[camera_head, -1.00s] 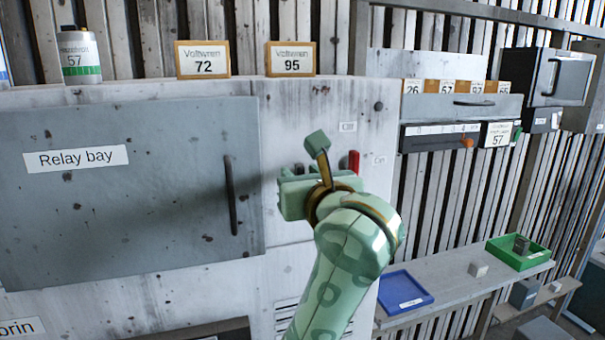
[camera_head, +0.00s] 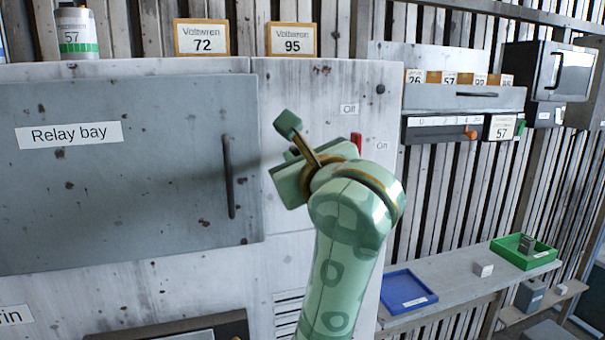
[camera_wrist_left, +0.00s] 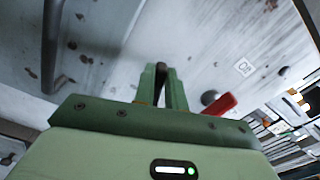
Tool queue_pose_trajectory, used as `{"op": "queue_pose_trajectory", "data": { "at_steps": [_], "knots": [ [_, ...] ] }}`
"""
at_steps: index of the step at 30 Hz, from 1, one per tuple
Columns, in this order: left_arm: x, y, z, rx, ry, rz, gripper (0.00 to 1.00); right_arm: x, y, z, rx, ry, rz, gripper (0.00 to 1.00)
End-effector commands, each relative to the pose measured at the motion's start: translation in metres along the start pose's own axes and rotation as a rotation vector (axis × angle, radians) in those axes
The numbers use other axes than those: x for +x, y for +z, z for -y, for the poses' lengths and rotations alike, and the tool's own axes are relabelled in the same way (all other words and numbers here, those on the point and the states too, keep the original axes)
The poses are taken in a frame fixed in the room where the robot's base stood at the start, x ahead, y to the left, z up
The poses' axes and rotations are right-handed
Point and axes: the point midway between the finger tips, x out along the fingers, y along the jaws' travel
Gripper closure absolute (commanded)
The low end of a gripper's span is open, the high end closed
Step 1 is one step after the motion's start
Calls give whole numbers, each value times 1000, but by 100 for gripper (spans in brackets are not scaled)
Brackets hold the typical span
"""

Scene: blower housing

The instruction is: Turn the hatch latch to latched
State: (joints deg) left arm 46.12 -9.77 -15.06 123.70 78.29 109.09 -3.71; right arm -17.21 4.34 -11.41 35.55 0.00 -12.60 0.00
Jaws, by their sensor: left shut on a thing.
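The grey hatch door (camera_head: 120,190) marked "Relay bay" lies flush with the worn white cabinet front and has a dark vertical bar handle (camera_head: 229,178). My left gripper (camera_head: 292,154) is at the cabinet front just right of the door, its body tilted. In the left wrist view its green fingers (camera_wrist_left: 163,86) are shut on a slim dark piece (camera_wrist_left: 161,70), apparently the hatch latch handle. My gripper and arm hide the latch in the head view, so its angle cannot be told there. My right gripper is not in view.
A red lever (camera_head: 356,142) sits close right of my gripper, near "Off" and "On" labels; it also shows in the left wrist view (camera_wrist_left: 219,105). A shelf at the right holds a blue tray (camera_head: 428,298) and a green tray (camera_head: 545,260). A drawer unit (camera_head: 455,97) hangs above.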

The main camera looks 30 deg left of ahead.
Motion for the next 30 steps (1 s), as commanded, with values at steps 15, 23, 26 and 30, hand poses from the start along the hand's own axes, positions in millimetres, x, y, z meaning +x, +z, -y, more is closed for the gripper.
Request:
{"op": "queue_pose_trajectory", "data": {
  "at_steps": [15,23,26,30],
  "knots": [
    [0,-9,-11,-492,0,-2,100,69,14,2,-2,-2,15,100],
    [1,-12,-15,-738,0,-4,100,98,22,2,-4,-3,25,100],
    [1,-13,-16,-830,1,-4,100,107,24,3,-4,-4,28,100],
    [1,-14,-17,-947,1,-4,100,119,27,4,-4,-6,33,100]
  ]
}}
